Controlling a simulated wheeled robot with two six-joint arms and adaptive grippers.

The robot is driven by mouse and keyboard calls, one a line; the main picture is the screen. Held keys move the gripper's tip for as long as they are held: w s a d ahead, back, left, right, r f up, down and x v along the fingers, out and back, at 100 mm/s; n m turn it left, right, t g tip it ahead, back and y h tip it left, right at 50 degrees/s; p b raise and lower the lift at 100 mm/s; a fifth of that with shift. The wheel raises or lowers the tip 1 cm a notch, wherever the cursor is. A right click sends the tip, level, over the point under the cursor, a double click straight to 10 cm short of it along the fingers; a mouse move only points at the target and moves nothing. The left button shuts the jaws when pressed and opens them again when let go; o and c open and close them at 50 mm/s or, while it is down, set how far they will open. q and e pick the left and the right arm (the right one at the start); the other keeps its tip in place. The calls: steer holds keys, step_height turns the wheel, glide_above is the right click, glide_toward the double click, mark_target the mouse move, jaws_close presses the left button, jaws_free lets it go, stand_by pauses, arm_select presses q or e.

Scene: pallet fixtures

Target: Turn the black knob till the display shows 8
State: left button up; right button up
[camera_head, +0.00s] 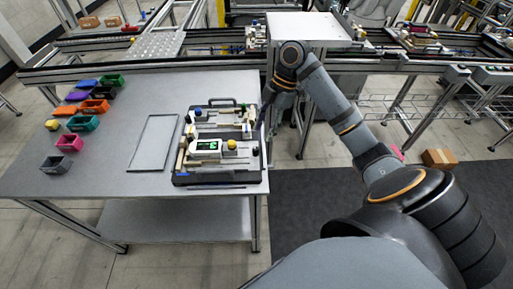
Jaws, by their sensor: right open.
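A black pallet fixture board (216,186) with a handle lies on the grey table near its right edge. A white box with a small dark display (206,145) sits toward the board's front; the display shows a green figure too small to read surely. I cannot single out the black knob among the small parts. My right gripper (262,118) hangs beside the board's right edge, seen side-on, open, and apart from the display box. My arm's wrist hides part of the view behind it. My left gripper is not in view.
An empty grey tray (154,143) lies left of the board. Several coloured bins, including a green one (82,123), stand at the table's left. A yellow round part (232,144) is right of the display. A conveyor rail (150,70) runs behind the table.

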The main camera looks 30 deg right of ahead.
mark_target(256, 148)
steer(key=b+x, duration=0.1)
steer(key=x, duration=0.2)
steer(key=shift+w+f, duration=0.15)
steer(key=shift+f, duration=0.05)
steer(key=p+x, duration=0.1)
steer(key=x, duration=0.2)
steer(key=shift+a+f, duration=0.25)
steer(key=shift+f, duration=0.2)
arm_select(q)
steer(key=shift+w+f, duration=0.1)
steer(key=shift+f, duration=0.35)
arm_select(e)
steer(key=shift+w+f, duration=0.1)
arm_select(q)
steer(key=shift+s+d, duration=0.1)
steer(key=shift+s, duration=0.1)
arm_select(e)
jaws_close()
